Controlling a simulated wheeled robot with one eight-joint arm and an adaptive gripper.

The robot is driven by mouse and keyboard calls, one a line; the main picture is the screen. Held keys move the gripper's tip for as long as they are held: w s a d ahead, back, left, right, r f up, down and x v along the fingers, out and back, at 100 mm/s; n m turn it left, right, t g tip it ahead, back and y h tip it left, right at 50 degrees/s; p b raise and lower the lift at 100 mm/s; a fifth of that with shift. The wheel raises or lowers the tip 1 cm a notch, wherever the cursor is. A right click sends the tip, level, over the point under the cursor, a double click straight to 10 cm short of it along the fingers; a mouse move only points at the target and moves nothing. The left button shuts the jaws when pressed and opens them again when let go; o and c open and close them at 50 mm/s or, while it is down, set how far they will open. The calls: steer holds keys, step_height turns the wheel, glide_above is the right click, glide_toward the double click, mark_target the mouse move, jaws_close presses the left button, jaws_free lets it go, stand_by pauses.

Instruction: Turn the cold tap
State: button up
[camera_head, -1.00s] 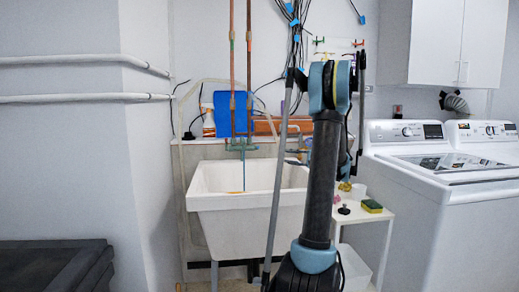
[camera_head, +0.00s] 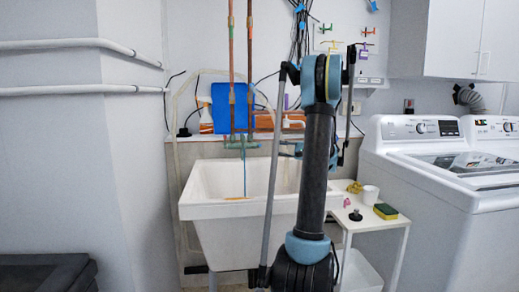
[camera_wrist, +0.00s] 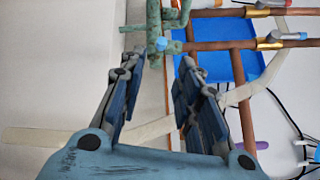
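The tap fitting is a green, weathered pipe piece (camera_head: 240,144) above the back of the white sink (camera_head: 240,212), below two copper pipes. In the wrist view the green fitting (camera_wrist: 168,22) lies just beyond my fingertips, with a small light blue piece (camera_wrist: 161,43) on it. I cannot tell for sure whether that piece is the cold tap's handle. My gripper (camera_wrist: 160,66) is open and empty, its two fingers apart on either side of the line toward the fitting. In the head view my gripper is mostly hidden behind my arm.
Copper pipes (camera_wrist: 225,45) and a blue panel (camera_wrist: 215,58) lie beyond the right finger. A small white table (camera_head: 378,223) with a sponge (camera_head: 385,211) and a cup stands right of the sink, beside the washing machine (camera_head: 425,165). Wall pipes (camera_head: 60,91) run at left.

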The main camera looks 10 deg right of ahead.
mark_target(260, 145)
steer(key=x, duration=1.2)
steer(key=shift+s, duration=0.1)
jaws_close()
steer(key=shift+d, duration=0.1)
